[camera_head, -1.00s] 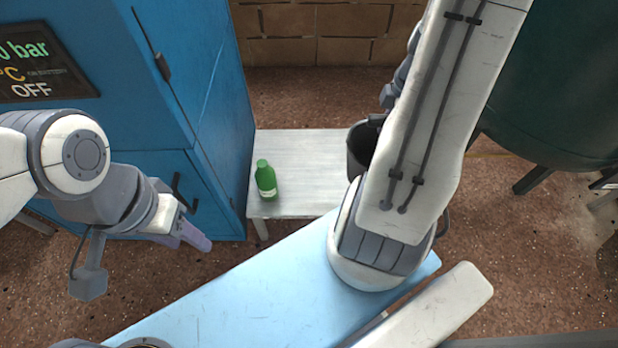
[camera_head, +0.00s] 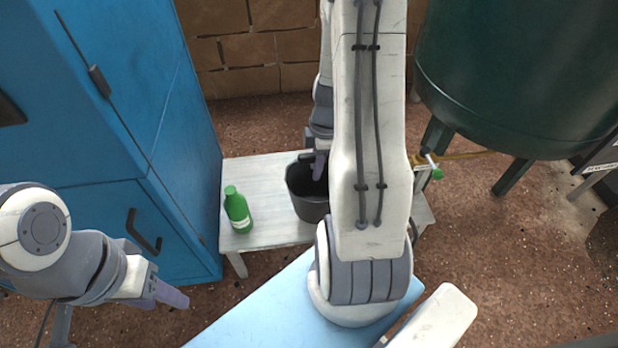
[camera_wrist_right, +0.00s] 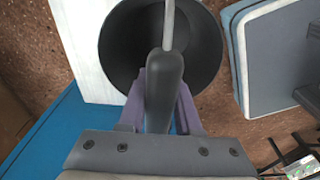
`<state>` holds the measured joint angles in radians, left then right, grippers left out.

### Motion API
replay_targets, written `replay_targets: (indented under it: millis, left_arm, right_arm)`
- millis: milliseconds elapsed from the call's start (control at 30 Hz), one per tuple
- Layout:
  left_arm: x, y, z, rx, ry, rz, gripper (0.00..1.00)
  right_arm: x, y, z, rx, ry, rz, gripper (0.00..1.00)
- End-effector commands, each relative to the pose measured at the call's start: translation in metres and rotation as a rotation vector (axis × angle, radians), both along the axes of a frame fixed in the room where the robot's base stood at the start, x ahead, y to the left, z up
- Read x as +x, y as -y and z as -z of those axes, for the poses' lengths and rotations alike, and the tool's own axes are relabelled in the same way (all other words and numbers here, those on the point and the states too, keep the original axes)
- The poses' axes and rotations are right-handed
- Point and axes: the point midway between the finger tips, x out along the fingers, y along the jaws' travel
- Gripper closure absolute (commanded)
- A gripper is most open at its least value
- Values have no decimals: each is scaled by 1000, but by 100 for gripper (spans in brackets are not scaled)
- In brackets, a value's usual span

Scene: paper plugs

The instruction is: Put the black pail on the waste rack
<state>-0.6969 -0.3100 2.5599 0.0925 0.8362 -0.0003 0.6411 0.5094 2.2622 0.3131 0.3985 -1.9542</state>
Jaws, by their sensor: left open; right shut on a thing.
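The black pail (camera_head: 308,206) shows in the head view in front of the pale low table, perhaps the waste rack (camera_head: 262,172). I cannot tell whether it touches the tabletop. My right gripper (camera_head: 319,166) is shut on the pail's handle (camera_wrist_right: 164,80), seen between its purple fingers in the right wrist view. The pail (camera_wrist_right: 122,52) looks empty there, with bare floor beside it. My right arm hides part of the table. My left gripper (camera_head: 172,294) is open and empty, at the lower left, away from the pail.
A green bottle (camera_head: 238,210) stands on the table's left part, left of the pail. A blue cabinet (camera_head: 180,130) stands close on the left. A dark green tank (camera_head: 520,75) on legs stands at the right. A brick wall (camera_head: 235,50) is behind.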

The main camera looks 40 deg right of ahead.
Motion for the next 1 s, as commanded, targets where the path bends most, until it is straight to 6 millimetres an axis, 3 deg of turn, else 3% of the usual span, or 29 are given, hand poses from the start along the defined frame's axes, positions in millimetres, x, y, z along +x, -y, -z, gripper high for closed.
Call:
replay_targets:
  millis: [167, 267, 533, 933, 967, 1000]
  left_arm:
    - [0, 0, 4, 0, 0, 0, 50]
    - [0, 0, 7, 0, 0, 0, 50]
    - [0, 0, 26, 0, 0, 0, 50]
    - [0, 0, 29, 0, 0, 0, 50]
    - [0, 0, 29, 0, 0, 0, 50]
    - [0, 0, 28, 0, 0, 0, 50]
  right_arm:
    - [17, -6, 10, 0, 1, 1, 100]
    - [18, -6, 15, 0, 0, 2, 100]
    - [18, -6, 52, 2, -1, 3, 100]
    - [18, -6, 55, -1, 1, 2, 100]
    - [18, -6, 55, 0, 1, 2, 64]
    - [18, -6, 54, 0, 0, 2, 49]
